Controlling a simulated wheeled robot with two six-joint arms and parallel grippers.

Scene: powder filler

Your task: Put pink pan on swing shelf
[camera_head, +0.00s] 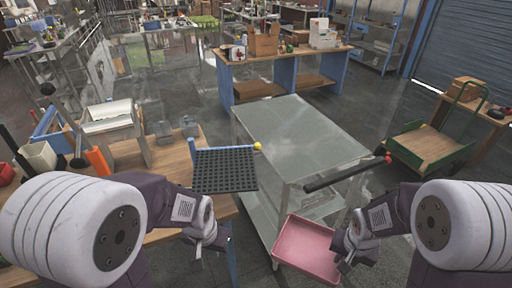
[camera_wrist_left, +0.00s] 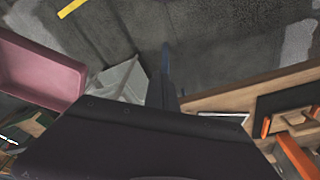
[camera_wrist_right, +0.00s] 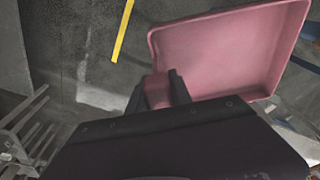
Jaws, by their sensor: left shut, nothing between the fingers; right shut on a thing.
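The pink pan (camera_head: 303,250) is a shallow rectangular tray. My right gripper (camera_head: 345,256) is shut on its near right side and holds it in front of the grey metal cart. In the right wrist view the pan (camera_wrist_right: 235,55) extends up and right from the fingers (camera_wrist_right: 159,90). The swing shelf (camera_head: 225,172) appears to be the black perforated plate with a blue bar and a yellow knob, beside the wooden table; its top is bare. My left gripper (camera_head: 222,242) is shut and empty, below the shelf and left of the pan. The pan (camera_wrist_left: 40,70) also shows in the left wrist view.
The grey metal cart (camera_head: 300,130) stands right of the shelf, with a black bar with a red end (camera_head: 345,174) at its right edge. The wooden table (camera_head: 165,165) on the left holds bins and tools. A green-framed trolley (camera_head: 428,148) stands at right.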

